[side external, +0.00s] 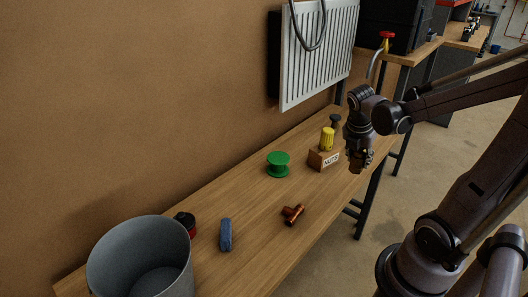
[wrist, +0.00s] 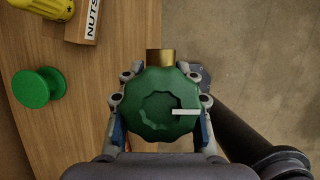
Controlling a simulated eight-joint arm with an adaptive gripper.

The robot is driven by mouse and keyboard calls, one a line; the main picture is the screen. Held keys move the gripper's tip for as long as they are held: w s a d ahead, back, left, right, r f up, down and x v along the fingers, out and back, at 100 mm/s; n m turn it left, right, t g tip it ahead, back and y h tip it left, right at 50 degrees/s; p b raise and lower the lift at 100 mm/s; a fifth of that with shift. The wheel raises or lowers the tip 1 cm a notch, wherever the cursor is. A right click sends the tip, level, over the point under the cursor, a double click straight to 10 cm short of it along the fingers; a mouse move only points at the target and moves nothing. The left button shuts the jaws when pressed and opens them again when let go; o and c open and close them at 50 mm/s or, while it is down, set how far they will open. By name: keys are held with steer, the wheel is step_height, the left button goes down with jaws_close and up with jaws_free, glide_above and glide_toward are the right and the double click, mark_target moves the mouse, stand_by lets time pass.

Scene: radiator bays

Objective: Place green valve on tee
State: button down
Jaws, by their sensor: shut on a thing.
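In the wrist view, my gripper (wrist: 160,88) is shut on the green valve (wrist: 150,115), a green faceted knob with a brass end (wrist: 160,56) pointing away from my wrist. In the side view the valve is mostly hidden by the fingers. The copper tee (side external: 292,214) lies on the bench near its front edge, to the left of and below my gripper in the side view.
The wooden bench (side external: 255,222) holds a green spool (side external: 278,165), a NUTS box (side external: 323,158) with a yellow-handled tool (side external: 327,139), a blue item (side external: 225,235), a red-black item (side external: 186,222) and a grey bucket (side external: 112,262). A radiator (side external: 318,55) hangs on the wall.

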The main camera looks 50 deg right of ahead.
steer(key=s+d+r, duration=0.1)
steer(key=d+r, duration=0.1)
steer(key=d, duration=1.1)
steer(key=s+d+r, duration=0.1)
steer(key=d, duration=1.3)
steer(key=w+f, duration=0.2)
steer(key=w, duration=0.1)
steer(key=w+a+f, duration=0.1)
steer(key=w+f, duration=0.1)
steer(key=w, duration=0.2)
steer(key=w+f, duration=0.2)
steer(key=w, duration=0.2)
steer(key=shift+w+a+f, duration=0.1)
steer(key=shift+a+f, duration=0.05)
steer(key=shift+a, duration=0.05)
steer(key=shift+f, duration=2)
steer(key=shift+f, duration=0.1)
steer(key=c, duration=0.9)
jaws_free()
